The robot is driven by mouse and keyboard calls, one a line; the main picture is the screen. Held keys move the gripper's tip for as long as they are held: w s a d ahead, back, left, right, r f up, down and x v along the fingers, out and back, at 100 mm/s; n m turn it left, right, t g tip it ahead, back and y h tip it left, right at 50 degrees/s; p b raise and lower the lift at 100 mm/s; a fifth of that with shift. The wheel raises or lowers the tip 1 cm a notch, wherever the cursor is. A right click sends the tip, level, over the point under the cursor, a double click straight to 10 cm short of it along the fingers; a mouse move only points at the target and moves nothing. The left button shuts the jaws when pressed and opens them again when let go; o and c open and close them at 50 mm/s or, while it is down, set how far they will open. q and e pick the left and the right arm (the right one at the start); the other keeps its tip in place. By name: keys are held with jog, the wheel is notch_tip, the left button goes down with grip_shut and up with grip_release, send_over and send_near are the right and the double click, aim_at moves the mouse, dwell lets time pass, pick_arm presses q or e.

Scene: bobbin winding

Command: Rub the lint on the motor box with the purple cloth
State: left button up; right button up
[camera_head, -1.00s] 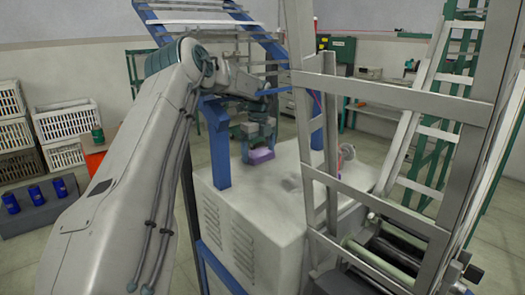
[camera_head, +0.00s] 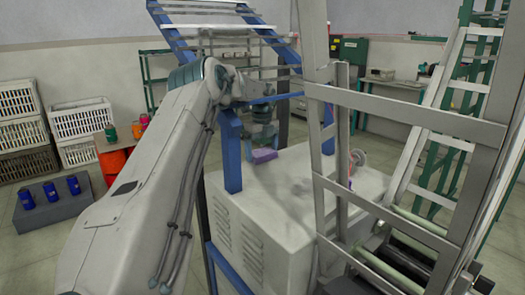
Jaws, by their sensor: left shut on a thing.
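The motor box (camera_head: 262,215) is a pale grey box with vent slots in its side, at the centre of the head view. My left gripper (camera_head: 263,143) is over the back part of its top, shut on the purple cloth (camera_head: 264,156). The cloth is a small folded block just under the fingers; whether it touches the top is hard to tell. Faint grey lint smudges (camera_head: 300,186) show on the box top, nearer to me and right of the cloth. My right gripper is not in view.
A blue frame post (camera_head: 231,152) stands at the box's left edge, close to my left forearm. A grey metal frame (camera_head: 341,175) rises at the right, with rollers (camera_head: 405,237) below it. White crates (camera_head: 83,119) and blue cans (camera_head: 50,192) stand at the left.

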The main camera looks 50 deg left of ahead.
aim_at(262, 152)
pick_arm(q)
jog(key=shift+r+p, duration=1.7)
jog(key=shift+r, duration=1.3)
notch_tip(262, 152, up, 3)
jog(key=shift+p, duration=1.1)
